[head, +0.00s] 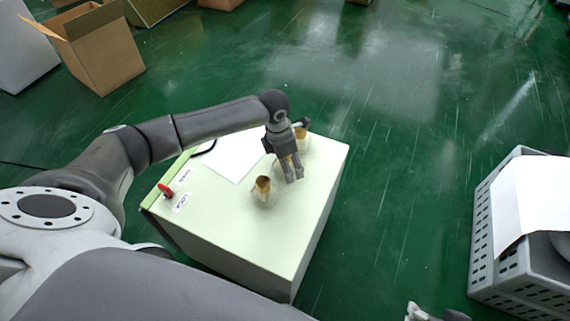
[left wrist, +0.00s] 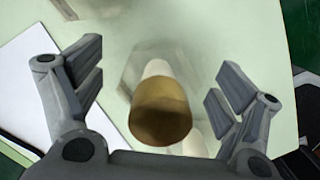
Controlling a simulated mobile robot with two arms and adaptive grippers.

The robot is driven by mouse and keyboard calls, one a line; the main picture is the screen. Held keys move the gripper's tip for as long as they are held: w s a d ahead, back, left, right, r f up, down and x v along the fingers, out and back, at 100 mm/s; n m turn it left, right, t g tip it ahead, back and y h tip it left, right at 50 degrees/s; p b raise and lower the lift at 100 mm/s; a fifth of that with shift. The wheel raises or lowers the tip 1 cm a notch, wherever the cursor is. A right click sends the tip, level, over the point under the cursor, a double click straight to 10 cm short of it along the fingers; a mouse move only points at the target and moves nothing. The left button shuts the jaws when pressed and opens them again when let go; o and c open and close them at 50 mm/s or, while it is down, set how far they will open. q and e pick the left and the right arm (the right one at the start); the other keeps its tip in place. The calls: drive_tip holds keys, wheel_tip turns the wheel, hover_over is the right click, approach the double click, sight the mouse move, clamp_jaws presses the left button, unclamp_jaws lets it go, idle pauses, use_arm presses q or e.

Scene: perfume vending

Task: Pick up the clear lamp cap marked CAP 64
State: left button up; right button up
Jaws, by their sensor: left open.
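Small clear glass pieces with gold tops stand on a pale green cabinet (head: 225,215). One gold-topped piece (head: 263,188) is left of my left gripper (head: 293,178), and another gold-topped piece (head: 301,133) is behind it. My left gripper points down over the cabinet, open. In the left wrist view, a gold top (left wrist: 160,112) with a faint clear base lies between the spread fingers, apart from both. No CAP 64 marking is readable, so I cannot tell which piece carries it. My right gripper (head: 432,313) shows only partly at the bottom edge.
A white sheet (head: 232,158) lies on the cabinet's far left part. A red switch (head: 165,190) and small labels are at its left edge. A grey crate (head: 483,230) stands at the right. An open cardboard box (head: 103,60) is at the upper left. Green floor is clear beyond the cabinet.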

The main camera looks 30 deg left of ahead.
use_arm(q)
drive_tip(key=c, duration=1.1)
drive_tip(key=shift+r, duration=0.2)
